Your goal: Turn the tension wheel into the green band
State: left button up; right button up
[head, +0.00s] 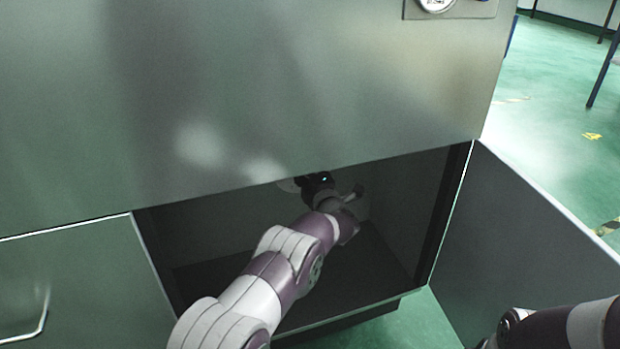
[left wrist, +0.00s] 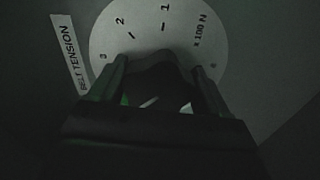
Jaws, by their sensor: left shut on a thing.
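In the left wrist view a round pale dial plate (left wrist: 133,38) carries the numbers 3, 2, 1 and 0 and "x 100 N". A "BELT TENSION" label (left wrist: 70,55) is at its left. My left gripper (left wrist: 158,82) is shut on the dark tension wheel (left wrist: 157,73) in front of the dial. A pale short line (left wrist: 150,102) shows between the fingers. A small green patch (left wrist: 124,100) shows by the left finger; the rest of any band is hidden. In the head view my left gripper (head: 315,181) is inside the cabinet, its hold partly hidden by the panel edge.
A large metal panel (head: 250,90) overhangs the dark cabinet opening (head: 390,250). An open door (head: 540,240) stands at the right, and another panel (head: 80,285) with a handle is at the left. My right arm shows at the lower right, its gripper out of frame. Green floor (head: 550,80) lies beyond.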

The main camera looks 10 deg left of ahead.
pick_arm(q)
jog(key=shift+a+f+n, duration=0.1)
jog(key=shift+n, duration=0.7)
jog(key=o, duration=1)
jog(key=p+v, duration=0.6)
jog(key=v, duration=0.6)
jog(key=shift+s+d+p, duration=0.2)
jog(key=shift+s+p, duration=0.1)
jog(key=shift+s, duration=0.05)
